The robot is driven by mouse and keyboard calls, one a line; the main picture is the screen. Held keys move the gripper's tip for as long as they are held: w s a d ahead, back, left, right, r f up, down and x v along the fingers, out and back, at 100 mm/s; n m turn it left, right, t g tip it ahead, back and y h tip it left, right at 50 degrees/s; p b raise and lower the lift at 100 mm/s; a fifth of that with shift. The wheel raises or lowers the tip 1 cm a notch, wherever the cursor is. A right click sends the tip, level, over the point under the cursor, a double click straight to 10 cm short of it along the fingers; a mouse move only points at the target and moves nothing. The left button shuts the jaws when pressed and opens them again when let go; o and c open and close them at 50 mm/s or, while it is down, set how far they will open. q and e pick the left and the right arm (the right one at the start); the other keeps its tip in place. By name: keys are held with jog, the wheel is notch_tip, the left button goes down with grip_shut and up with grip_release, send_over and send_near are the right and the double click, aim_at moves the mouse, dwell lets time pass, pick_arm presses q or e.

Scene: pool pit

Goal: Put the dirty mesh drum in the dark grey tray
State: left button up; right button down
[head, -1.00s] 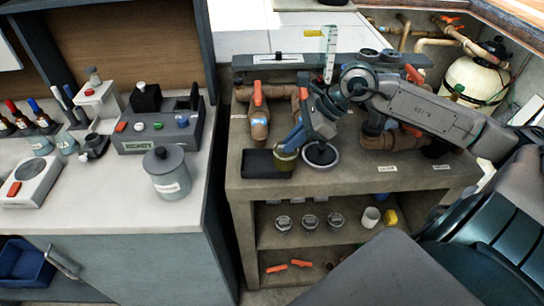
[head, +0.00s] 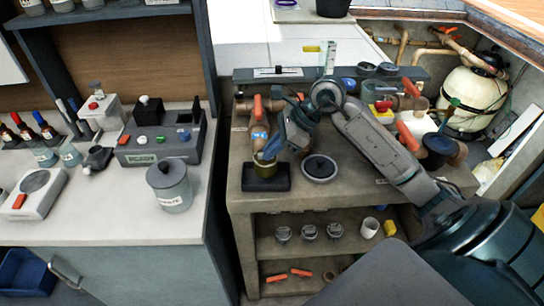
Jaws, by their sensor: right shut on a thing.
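The dirty mesh drum (head: 264,170), a small olive-brown cylinder, is upright at the dark grey tray (head: 281,186) on the workbench. It sits within the tray's outline; I cannot tell whether its base touches the tray floor. My right gripper (head: 266,156) comes down from above and is shut on the drum's upper part, hiding some of it. My left gripper is not in view.
Pipes with orange handles (head: 258,106) stand behind. Shelves below the bench (head: 300,205) hold several jars. A counter with a lidded pot (head: 170,186) is at left.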

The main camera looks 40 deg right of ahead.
aim_at(274, 157)
notch_tip(274, 157, down, 3)
jog(key=shift+f+b, duration=0.15)
jog(key=shift+b, duration=0.25)
jog(key=shift+f, duration=0.3)
jog(key=c, duration=1.5)
grip_release()
jog(key=shift+r, duration=0.3)
jog(key=shift+s+d, duration=0.1)
jog(key=shift+d, duration=0.05)
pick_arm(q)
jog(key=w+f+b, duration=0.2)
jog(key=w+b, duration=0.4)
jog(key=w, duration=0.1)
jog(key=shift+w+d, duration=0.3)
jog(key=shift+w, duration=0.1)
pick_arm(e)
jog(key=v, duration=1.1)
jog(key=shift+r, duration=0.25)
